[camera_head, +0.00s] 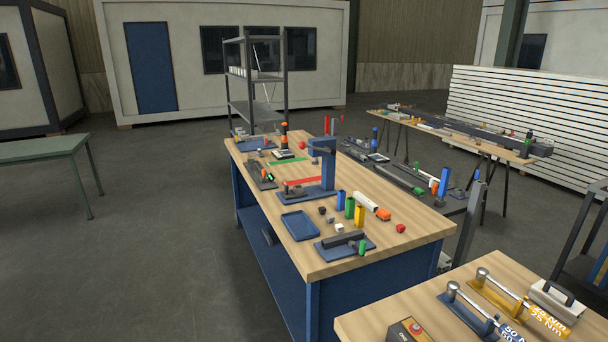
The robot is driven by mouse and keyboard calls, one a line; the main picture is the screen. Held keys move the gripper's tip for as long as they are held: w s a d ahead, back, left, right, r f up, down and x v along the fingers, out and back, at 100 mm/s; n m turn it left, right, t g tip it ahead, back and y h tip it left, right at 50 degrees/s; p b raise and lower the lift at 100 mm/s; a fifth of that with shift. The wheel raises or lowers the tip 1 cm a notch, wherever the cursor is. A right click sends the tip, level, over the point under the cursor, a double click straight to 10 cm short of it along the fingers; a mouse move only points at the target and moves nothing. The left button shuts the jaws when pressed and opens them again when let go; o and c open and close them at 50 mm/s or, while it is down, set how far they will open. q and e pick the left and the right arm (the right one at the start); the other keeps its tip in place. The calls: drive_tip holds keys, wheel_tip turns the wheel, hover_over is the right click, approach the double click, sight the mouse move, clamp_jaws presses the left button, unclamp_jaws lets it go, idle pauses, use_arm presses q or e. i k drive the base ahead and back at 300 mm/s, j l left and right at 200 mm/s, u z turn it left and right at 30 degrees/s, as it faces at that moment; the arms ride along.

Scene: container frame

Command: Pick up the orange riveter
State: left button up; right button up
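I cannot tell for certain which thing is the orange riveter. A black upright tool with orange parts (284,134) stands toward the far end of the wooden-topped workbench (405,246). A small orange piece (383,214) lies near the right edge of the same bench, beside a white cylinder (365,201). Both are small in the picture, and their details are hard to make out. Neither of my grippers shows in this view.
The blue-based workbench carries a blue press (326,168), a blue tray (299,225) and several upright coloured pieces. A nearer table (375,316) holds two torque wrenches. A shelf rack (252,85) stands behind. Open floor (150,240) lies to the left.

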sight(284, 137)
drive_tip(key=i+j+u, duration=0.25)
drive_tip(key=j, duration=0.25)
drive_tip(key=i+j+u, duration=0.4)
drive_tip(key=i, duration=0.45)
drive_tip(key=i+j+u, duration=0.1)
drive_tip(key=i+j, duration=0.15)
drive_tip(key=i, duration=0.25)
drive_tip(key=i+j+u, duration=0.15)
drive_tip(key=i, duration=0.4)
drive_tip(key=i+z, duration=0.1)
drive_tip(key=i, duration=1.55)
drive_tip(key=i+z, duration=0.35)
drive_tip(key=i+j+z, duration=0.3)
drive_tip(key=i, duration=0.15)
drive_tip(key=i+j+z, duration=0.2)
drive_tip(key=i+z, duration=0.15)
drive_tip(key=i+j+z, duration=0.15)
drive_tip(key=z, duration=0.3)
drive_tip(key=i+j+z, duration=0.3)
drive_tip(key=z, duration=0.2)
drive_tip(key=i+j+z, duration=0.25)
drive_tip(key=z, duration=0.2)
drive_tip(key=i+j+z, duration=0.1)
drive_tip(key=j+z, duration=0.8)
drive_tip(key=i+l, duration=0.05)
